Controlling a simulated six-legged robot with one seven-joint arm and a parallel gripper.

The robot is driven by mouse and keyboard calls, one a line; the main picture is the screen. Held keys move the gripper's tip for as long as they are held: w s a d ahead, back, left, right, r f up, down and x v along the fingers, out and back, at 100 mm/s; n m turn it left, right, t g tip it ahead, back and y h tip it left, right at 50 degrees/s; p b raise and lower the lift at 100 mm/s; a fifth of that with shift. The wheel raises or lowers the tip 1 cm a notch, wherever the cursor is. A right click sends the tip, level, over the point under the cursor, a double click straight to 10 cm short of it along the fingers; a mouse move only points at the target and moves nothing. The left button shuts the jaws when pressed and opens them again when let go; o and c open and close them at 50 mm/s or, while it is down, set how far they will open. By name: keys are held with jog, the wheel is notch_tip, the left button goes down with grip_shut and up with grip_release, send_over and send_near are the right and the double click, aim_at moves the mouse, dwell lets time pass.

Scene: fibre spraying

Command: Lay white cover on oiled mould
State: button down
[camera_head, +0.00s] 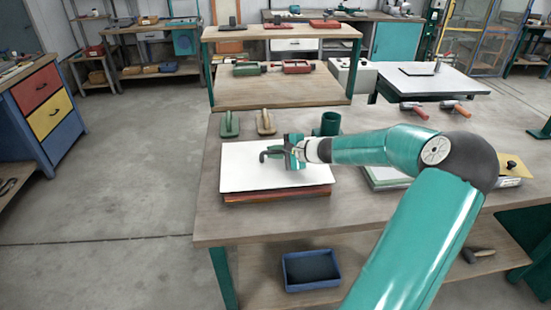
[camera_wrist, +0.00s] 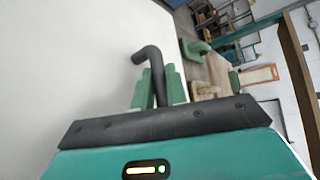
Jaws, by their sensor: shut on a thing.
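The white cover (camera_head: 250,172) is a flat white sheet with a dark hooked handle (camera_head: 270,153). It lies flat over the reddish-brown mould (camera_head: 278,197), whose front edge shows below it; I cannot tell whether they fully touch. The cover's right edge looks close to in line with the mould's. My gripper (camera_head: 290,156) is shut on the handle above the cover. In the wrist view my green fingers (camera_wrist: 158,90) pinch the black bent handle (camera_wrist: 150,62), with the white cover (camera_wrist: 70,60) filling the left. The mould's top is hidden.
The workbench (camera_head: 225,225) also holds a green cup (camera_head: 330,123), two trowel-like tools (camera_head: 248,123) behind the cover, and a pale framed panel (camera_head: 385,177) to the right, partly behind my arm. Two orange-handled tools (camera_head: 435,109) lie at the back right. A blue bin (camera_head: 311,270) sits below.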

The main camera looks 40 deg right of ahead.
jog(key=shift+f, duration=1.2)
jog(key=c, duration=1.4)
grip_release()
jog(key=shift+f, duration=0.1)
